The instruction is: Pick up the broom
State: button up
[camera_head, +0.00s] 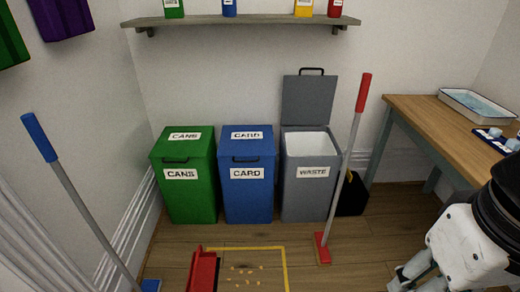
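A long-handled tool with a red grip, grey pole and small red head (323,249) stands upright, slightly tilted, in front of the grey waste bin. A second one with a blue grip (39,137) and grey pole leans at the left; its blue foot is cut off at the bottom edge. Both look like brooms or mops; I cannot tell which is the broom. My gripper (412,282) is at the bottom right, to the right of the red-headed tool and apart from it. Its fingertips are partly cut off, so its opening is unclear.
A red dustpan (203,272) lies beside a yellow floor outline (284,265) holding several crumbs. Green (184,205), blue (248,207) and open-lidded grey bins (303,202) line the wall. A wooden table (428,118) stands at right. Floor is clear between the red-headed tool and my gripper.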

aim_at(324, 259)
jog(key=i+j+z, duration=0.15)
jog(key=i, duration=0.25)
jog(key=i+z, duration=0.15)
jog(key=i, duration=0.25)
jog(key=i+j+z, duration=0.15)
jog(key=i, duration=0.2)
